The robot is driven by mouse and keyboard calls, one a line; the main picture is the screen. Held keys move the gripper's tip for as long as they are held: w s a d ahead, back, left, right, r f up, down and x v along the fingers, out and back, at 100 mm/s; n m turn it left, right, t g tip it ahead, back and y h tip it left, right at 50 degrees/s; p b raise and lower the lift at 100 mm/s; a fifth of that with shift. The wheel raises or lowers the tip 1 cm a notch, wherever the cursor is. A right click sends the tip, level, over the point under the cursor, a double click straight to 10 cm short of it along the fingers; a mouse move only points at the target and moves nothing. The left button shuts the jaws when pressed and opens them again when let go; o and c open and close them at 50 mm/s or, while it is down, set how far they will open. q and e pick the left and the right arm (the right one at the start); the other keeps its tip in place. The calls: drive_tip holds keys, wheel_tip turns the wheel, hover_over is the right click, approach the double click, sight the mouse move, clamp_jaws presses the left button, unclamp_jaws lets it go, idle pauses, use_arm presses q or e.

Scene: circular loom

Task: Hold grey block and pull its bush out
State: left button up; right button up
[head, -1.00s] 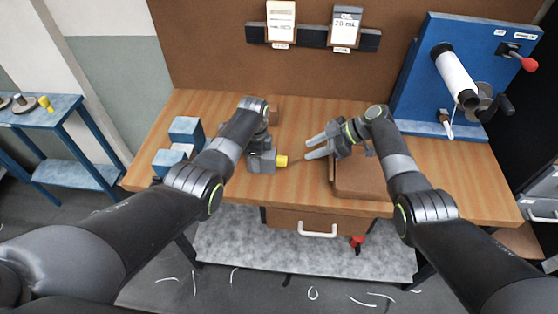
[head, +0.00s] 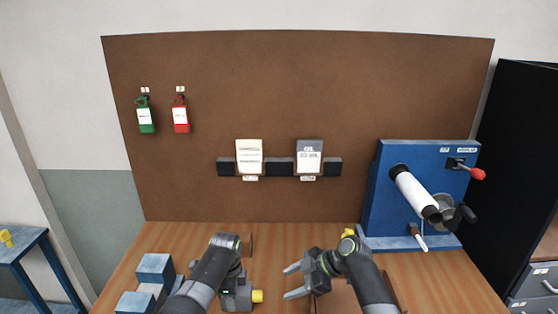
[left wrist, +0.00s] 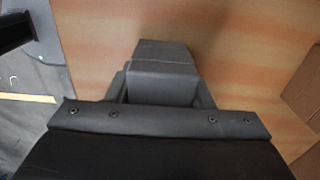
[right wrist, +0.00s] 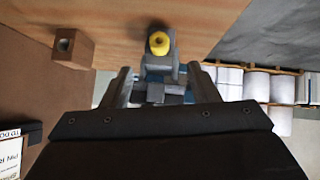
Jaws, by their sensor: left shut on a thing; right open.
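The grey block (left wrist: 160,80) is between the fingers of my left gripper (head: 238,292), which is shut on it at the table. The yellow bush (head: 257,296) sticks out of the block's right side, towards my right gripper. In the right wrist view the bush (right wrist: 159,42) faces the camera and shows a dark hole. My right gripper (head: 293,281) is open and empty, to the right of the bush and apart from it. The part of the bush inside the block is hidden.
A brown block with a hole (right wrist: 72,47) stands on the wooden table (head: 300,238). A brown box (head: 338,299) lies under my right arm. Blue-and-grey blocks (head: 155,268) stand at the left. The blue crank stand (head: 378,210) is at the back right.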

sight(253, 296)
drive_tip(key=shift+t+h, duration=0.3)
drive_tip(key=shift+t, duration=0.4)
drive_tip(key=shift+s+a+x, duration=0.1)
drive_tip(key=shift+s+x, duration=0.1)
drive_tip(key=shift+x, duration=1.45)
drive_tip(key=shift+s+a+x, duration=0.1)
drive_tip(key=shift+s+x, duration=0.1)
drive_tip(key=shift+x, duration=1.5)
drive_tip(key=shift+s+a+x, duration=0.1)
drive_tip(key=shift+s+x, duration=0.15)
drive_tip(key=shift+x, duration=1.4)
drive_tip(key=shift+n, duration=0.3)
clamp_jaws()
